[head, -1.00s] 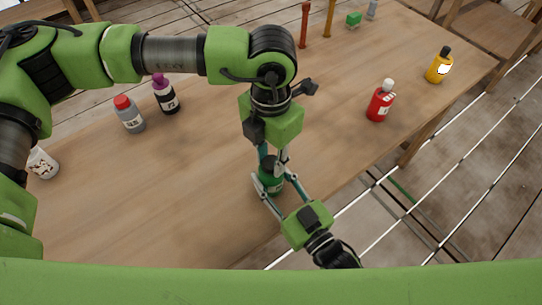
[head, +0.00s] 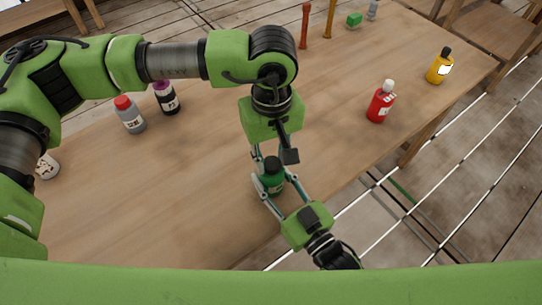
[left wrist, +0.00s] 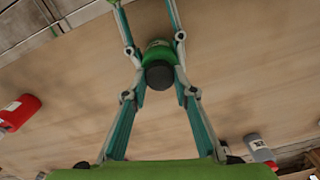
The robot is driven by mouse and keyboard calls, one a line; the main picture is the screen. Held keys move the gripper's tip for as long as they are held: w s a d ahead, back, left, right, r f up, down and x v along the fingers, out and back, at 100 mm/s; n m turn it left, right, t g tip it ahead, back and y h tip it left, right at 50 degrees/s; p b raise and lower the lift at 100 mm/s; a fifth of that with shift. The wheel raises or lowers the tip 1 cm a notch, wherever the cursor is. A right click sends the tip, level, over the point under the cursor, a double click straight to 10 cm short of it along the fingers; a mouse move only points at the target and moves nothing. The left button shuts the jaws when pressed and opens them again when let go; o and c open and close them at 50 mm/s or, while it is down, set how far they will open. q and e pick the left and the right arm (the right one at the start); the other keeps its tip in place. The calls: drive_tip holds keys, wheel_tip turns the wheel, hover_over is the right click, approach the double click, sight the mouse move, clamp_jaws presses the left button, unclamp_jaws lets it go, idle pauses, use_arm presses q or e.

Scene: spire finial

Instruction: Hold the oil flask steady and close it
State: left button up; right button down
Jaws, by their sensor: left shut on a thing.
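The oil flask, a green bottle (head: 273,182), stands upright near the table's front edge with a black cap (head: 272,163) on its top. It also shows in the left wrist view, with the cap (left wrist: 159,75) facing the camera. My left gripper (head: 271,158) points down from above, its fingers shut on the cap from both sides. My right gripper (head: 273,184) reaches in from the lower right, its fingers on both sides of the green body. The cap's thread and the flask's neck are hidden.
A red bottle (head: 380,102) and a yellow bottle (head: 440,66) stand to the right. A grey bottle (head: 130,115), a purple-capped bottle (head: 166,97) and a partly hidden white bottle (head: 47,166) stand left. The table around the flask is clear.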

use_arm(q)
drive_tip(key=m, duration=1.4)
drive_tip(key=shift+d, duration=0.1)
drive_tip(key=o, duration=0.8)
drive_tip(key=shift+c, duration=0.2)
drive_tip(key=shift+r, duration=0.1)
drive_tip(key=shift+r, duration=2.15)
drive_tip(key=shift+c, duration=0.4)
